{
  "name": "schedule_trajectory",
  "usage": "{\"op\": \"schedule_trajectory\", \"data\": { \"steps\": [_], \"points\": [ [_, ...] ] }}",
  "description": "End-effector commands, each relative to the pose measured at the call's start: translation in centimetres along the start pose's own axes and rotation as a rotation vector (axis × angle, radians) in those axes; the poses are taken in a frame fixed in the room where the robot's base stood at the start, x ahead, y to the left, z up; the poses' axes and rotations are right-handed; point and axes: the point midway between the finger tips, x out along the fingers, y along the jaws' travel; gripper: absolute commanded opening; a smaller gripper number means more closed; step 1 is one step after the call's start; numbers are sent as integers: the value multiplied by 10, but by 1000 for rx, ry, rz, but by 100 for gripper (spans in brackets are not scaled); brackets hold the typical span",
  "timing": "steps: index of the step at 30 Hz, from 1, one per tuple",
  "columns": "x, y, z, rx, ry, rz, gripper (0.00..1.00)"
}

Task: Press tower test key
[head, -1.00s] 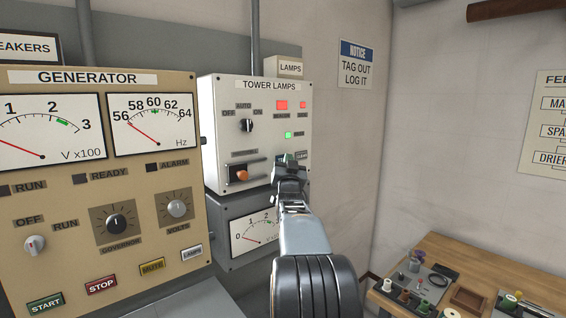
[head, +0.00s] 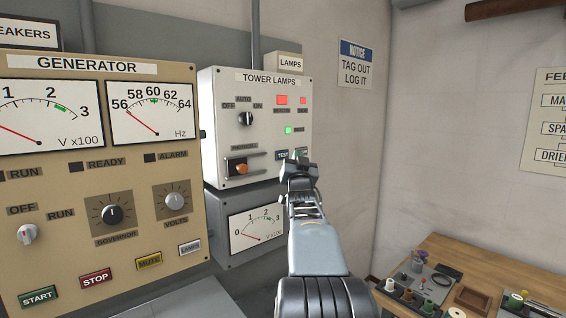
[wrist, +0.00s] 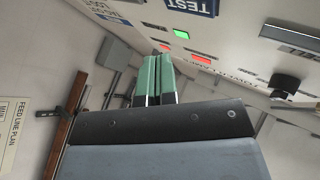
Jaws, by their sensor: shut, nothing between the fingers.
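The tower lamps panel (head: 222,95) is a white box on the wall in the head view. Its dark blue TEST key (head: 282,155) is low on the right of the panel, and it shows at the top edge of the wrist view (wrist: 190,6). My gripper (head: 299,163) is shut and empty, just right of and below the TEST key in the head view. It covers part of another key beside TEST. In the wrist view the green fingertips (wrist: 158,72) are together, apart from the TEST key in the picture. Contact with the panel cannot be told.
Two red lamps (head: 282,100) and a green lamp (head: 288,130) are lit on the panel. An orange-knobbed switch (head: 241,168) is left of TEST. The generator panel (head: 150,70) stands at left. A wooden bench (head: 440,250) with small items is at lower right.

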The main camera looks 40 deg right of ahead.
Motion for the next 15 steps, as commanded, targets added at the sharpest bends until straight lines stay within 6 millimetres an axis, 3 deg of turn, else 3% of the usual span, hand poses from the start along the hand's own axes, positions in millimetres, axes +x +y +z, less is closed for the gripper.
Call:
{"op": "schedule_trajectory", "data": {
  "steps": [6,15],
  "points": [
    [-12,9,-7,1,2,1,0],
    [-14,10,-10,0,-1,0,0]
  ]
}}
